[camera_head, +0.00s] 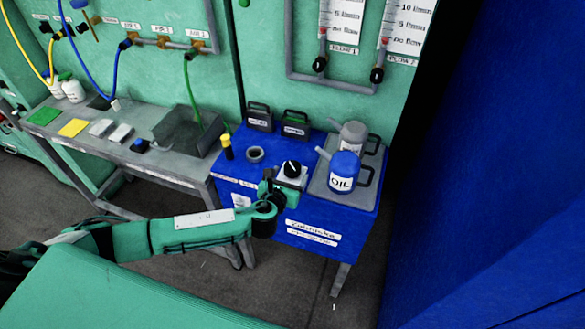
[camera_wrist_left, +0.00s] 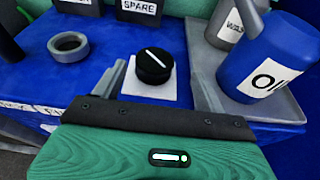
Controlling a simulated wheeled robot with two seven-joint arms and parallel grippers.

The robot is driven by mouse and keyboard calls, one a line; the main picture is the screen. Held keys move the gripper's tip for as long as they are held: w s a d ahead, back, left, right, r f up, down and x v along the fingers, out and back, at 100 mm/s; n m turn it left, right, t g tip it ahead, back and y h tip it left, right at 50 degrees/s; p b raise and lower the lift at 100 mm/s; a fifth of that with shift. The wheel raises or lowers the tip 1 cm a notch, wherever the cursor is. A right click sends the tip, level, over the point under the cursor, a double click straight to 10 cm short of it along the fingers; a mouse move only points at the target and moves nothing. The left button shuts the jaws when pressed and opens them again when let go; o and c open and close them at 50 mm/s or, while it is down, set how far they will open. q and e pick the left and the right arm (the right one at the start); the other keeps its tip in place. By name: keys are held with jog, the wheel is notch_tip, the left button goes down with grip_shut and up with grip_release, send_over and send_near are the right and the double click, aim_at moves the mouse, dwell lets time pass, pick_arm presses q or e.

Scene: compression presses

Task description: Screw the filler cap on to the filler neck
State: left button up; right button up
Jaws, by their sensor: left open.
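The black filler cap (camera_head: 291,169), with a white line on its top, sits on a white pad on the blue bench; it also shows in the left wrist view (camera_wrist_left: 153,66). The filler neck (camera_head: 255,155) appears as a grey ring on the bench, left of the cap, with an open hole on top; it shows in the left wrist view (camera_wrist_left: 69,45) too. My left gripper (camera_head: 277,184) is open and empty, low beside the cap on its near side. My right gripper is not in view.
A blue oil can (camera_head: 344,173) and a grey waste can (camera_head: 353,136) stand on a grey tray (camera_head: 372,191) right of the cap. Two dark canisters (camera_head: 295,124) stand behind. A yellow-topped bottle (camera_head: 227,147) is left of the neck. A grey workbench (camera_head: 75,140) adjoins at left.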

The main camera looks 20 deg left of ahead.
aim_at(291, 169)
pick_arm(q)
jog(key=shift+w+a, duration=0.1)
jog(key=shift+w, duration=0.3)
jog(key=x, duration=0.1)
jog(key=p+x, duration=0.1)
jog(key=x, duration=0.2)
jog(key=shift+a+p, duration=0.3)
jog(key=shift+p, duration=0.05)
jog(key=shift+w+f, duration=0.2)
jog(key=shift+w, duration=0.1)
jog(key=c, duration=1)
jog(key=shift+c, duration=0.3)
